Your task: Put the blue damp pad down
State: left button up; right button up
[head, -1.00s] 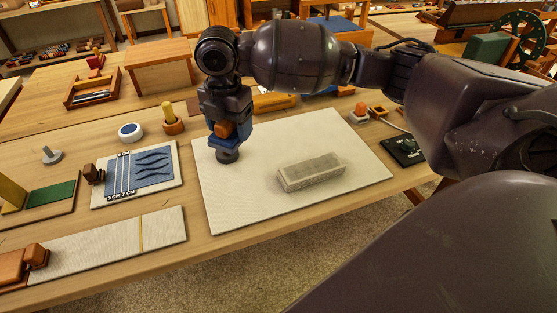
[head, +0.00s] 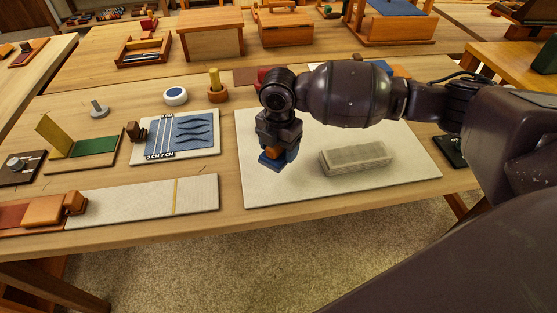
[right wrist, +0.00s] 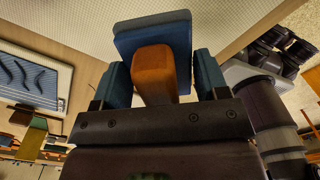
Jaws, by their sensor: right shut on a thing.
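My right gripper (head: 277,150) is shut on the orange-brown wooden handle (right wrist: 154,72) of the blue damp pad (right wrist: 153,34). In the head view the pad (head: 271,165) shows as a small blue edge under the fingers, over the left part of a large pale board (head: 310,187). I cannot tell whether the pad touches the board. In the right wrist view it is a flat blue slab with the handle between the two blue fingers. My left gripper is out of view.
A grey stone-like block (head: 357,158) lies on the board to the gripper's right. Left of the board are a blue sample card (head: 180,132) and a pale strip (head: 140,207). A round white-and-blue dish (head: 175,96) and a wooden cup (head: 217,95) stand behind.

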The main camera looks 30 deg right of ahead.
aim_at(279, 159)
notch_tip(279, 159, down, 4)
jog(key=shift+f+b, duration=0.25)
jog(key=shift+b, duration=0.2)
jog(key=shift+f, duration=0.4)
jog(key=shift+r, duration=0.1)
jog(key=shift+f, duration=0.2)
jog(key=o, duration=0.9)
jog(key=shift+r, duration=0.1)
